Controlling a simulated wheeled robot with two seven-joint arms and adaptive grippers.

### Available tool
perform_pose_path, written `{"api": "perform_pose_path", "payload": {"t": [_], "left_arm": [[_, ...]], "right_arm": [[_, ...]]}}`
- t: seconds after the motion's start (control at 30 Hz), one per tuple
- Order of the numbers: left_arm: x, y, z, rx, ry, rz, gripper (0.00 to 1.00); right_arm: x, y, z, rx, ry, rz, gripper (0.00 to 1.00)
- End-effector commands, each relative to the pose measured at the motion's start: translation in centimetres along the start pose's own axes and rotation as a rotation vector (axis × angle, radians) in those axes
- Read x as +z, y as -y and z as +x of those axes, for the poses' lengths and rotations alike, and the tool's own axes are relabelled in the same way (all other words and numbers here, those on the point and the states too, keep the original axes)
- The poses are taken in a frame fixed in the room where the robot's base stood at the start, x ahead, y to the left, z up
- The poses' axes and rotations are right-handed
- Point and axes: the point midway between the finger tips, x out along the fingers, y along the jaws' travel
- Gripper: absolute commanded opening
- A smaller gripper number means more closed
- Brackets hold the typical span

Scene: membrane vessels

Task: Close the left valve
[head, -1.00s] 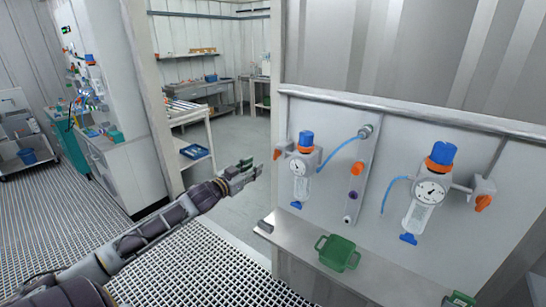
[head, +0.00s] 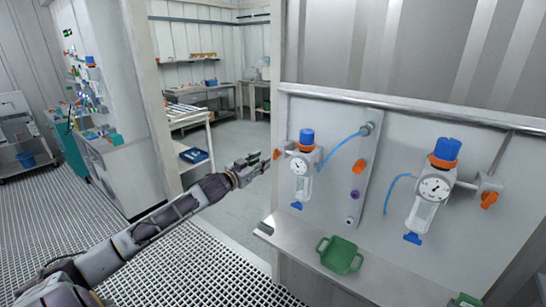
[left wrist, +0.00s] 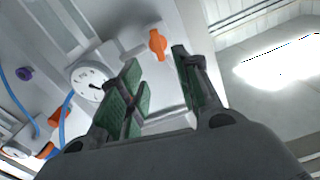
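The left vessel (head: 301,171) hangs on the wall panel with a blue cap, a round gauge and a clear bowl. Its left valve has an orange handle (head: 276,154) on the vessel's left side. In the left wrist view, this handle (left wrist: 157,43) lies just beyond and between the fingertips, and the gauge (left wrist: 88,82) is to its left. My left gripper (head: 264,161) is close to the handle, at its lower left. Its green-padded fingers (left wrist: 158,70) are open, with nothing between them. I cannot tell whether they touch the handle. My right gripper is not in view.
A right vessel (head: 432,187) with an orange valve handle (head: 489,200) hangs farther right. A middle strip carries an orange handle (head: 358,166) and a purple knob (head: 356,195). A green tray (head: 341,254) sits on the shelf (head: 305,255) below. The doorway behind my gripper is open.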

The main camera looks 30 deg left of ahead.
Motion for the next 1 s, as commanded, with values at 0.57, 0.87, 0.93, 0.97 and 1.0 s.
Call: {"api": "perform_pose_path", "payload": {"t": [0.57,0.87,0.93,0.97,1.0], "left_arm": [[0.0,0.1,2.5,-0.001,-0.001,0.0,0.33],[0.0,0.0,3.8,-0.001,-0.001,-0.001,0.33],[-0.1,0.1,4.1,-0.001,-0.002,-0.002,0.33],[0.0,0.0,4.2,-0.001,-0.001,-0.002,0.33],[0.0,0.1,4.4,-0.001,-0.001,-0.002,0.33]], "right_arm": [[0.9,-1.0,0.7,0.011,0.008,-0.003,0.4],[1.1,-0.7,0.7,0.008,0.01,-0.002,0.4],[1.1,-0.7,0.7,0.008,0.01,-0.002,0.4],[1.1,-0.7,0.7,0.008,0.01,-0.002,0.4],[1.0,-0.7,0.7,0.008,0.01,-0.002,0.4]]}}
